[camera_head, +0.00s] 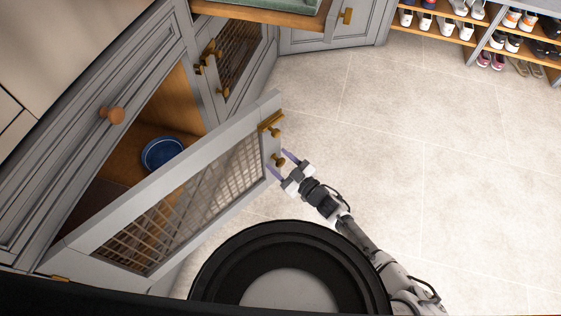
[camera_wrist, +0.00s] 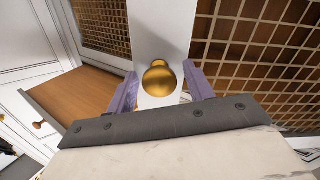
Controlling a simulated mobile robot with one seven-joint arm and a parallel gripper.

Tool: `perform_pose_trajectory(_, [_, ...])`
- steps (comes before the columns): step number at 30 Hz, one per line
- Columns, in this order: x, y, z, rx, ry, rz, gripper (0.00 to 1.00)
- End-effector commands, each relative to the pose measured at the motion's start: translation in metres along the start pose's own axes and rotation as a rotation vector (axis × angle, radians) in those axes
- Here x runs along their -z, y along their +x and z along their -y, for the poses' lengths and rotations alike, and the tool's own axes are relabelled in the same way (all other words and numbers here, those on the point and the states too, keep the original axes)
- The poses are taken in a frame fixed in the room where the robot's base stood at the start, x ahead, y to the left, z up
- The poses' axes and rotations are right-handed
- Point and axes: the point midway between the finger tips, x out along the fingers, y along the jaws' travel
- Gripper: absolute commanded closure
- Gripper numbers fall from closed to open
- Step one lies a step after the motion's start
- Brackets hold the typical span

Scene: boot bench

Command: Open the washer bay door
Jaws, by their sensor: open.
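The bay door (camera_head: 116,214) is a grey frame with a lattice panel, and it stands swung out from the cabinet. A round brass knob (camera_head: 278,160) sits near its free end; in the wrist view the knob (camera_wrist: 158,78) shows between the two purple fingers. My gripper (camera_head: 287,163) is open at the knob, with a finger to either side. I cannot tell whether the fingers touch it. Behind the door, the bay shows a wooden floor (camera_head: 150,133) with a blue bowl (camera_head: 163,153) on it.
A brass latch (camera_head: 270,121) is on the door's end above the knob. Another lattice door (camera_head: 240,50) with brass fittings is beyond the bay. Shoe shelves (camera_head: 470,40) stand at the top right. The tiled floor (camera_head: 430,150) to the right is clear.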

Motion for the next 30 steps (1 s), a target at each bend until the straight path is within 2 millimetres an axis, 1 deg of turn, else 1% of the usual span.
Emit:
perform_pose_trajectory(2, [0.0, -0.006, -0.001, -0.001, -0.001, 0.002, 0.48])
perform_pose_trajectory(5, [0.0, -0.021, -0.002, -0.002, -0.001, 0.003, 0.48])
perform_pose_trajectory(8, [0.0, -0.042, -0.002, -0.003, -0.001, 0.003, 0.48])
perform_pose_trajectory(12, [0.0, -0.076, -0.002, -0.003, -0.001, 0.004, 0.48])
perform_pose_trajectory(15, [0.0, -0.097, -0.001, -0.002, -0.001, 0.003, 0.48])
perform_pose_trajectory(18, [0.0, -0.115, -0.001, -0.002, 0.0, 0.002, 0.48])
perform_pose_trajectory(21, [0.0, -0.127, -0.001, -0.002, -0.001, 0.001, 0.48])
perform_pose_trajectory(24, [0.0, -0.134, 0.0, 0.0, 0.0, 0.001, 0.48])
perform_pose_trajectory(30, [0.0, -0.137, 0.0, 0.001, 0.0, -0.001, 0.48])
